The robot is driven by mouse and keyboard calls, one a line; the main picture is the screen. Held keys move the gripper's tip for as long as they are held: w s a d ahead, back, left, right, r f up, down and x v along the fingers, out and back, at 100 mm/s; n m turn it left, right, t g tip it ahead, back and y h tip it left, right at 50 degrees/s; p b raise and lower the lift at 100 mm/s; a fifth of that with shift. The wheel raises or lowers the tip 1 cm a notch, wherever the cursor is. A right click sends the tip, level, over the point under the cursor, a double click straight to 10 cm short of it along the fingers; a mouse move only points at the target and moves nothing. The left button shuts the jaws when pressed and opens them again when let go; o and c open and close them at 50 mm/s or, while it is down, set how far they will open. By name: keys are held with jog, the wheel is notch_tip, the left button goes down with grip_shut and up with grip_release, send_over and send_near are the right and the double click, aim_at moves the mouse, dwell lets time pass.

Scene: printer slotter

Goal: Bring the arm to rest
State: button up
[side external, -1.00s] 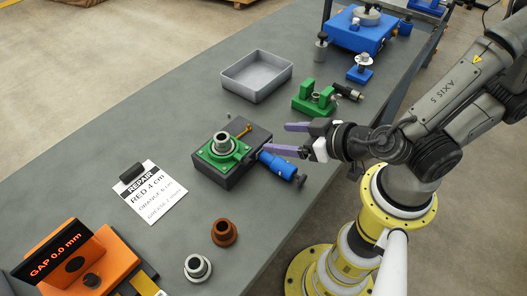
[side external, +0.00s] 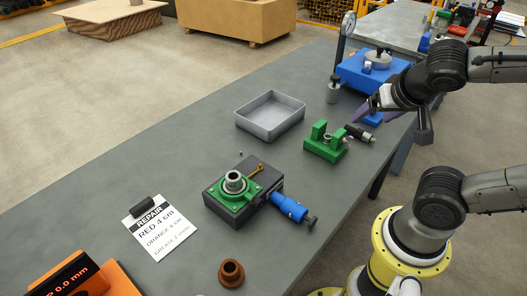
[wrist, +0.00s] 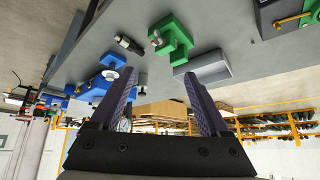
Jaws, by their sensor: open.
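My gripper (side external: 364,110) is raised at the right, over the far part of the bench near the blue fixture (side external: 366,70). Its two purple fingers are apart with nothing between them, as the wrist view (wrist: 160,76) also shows. A dark block with a green flanged holder (side external: 233,194) and a metal ring stands on the bench, with a blue cylinder (side external: 289,208) at its side. Both are well away from my gripper.
A grey tray (side external: 270,117) stands empty, left of a green bracket (side external: 324,146). A repair card (side external: 160,228), a brown ring (side external: 231,273) and an orange gauge (side external: 105,280) are nearer the front. The bench's left part (side external: 150,165) is clear.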

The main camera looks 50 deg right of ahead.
jog(key=s+a+r+n+y, duration=0.1)
jog(key=s+a+n+y, duration=0.1)
jog(key=a+n+y, duration=0.2)
jog(key=shift+a+r+n+y, duration=0.4)
jog(key=shift+a+n, duration=1.3)
jog(key=shift+n, duration=0.8)
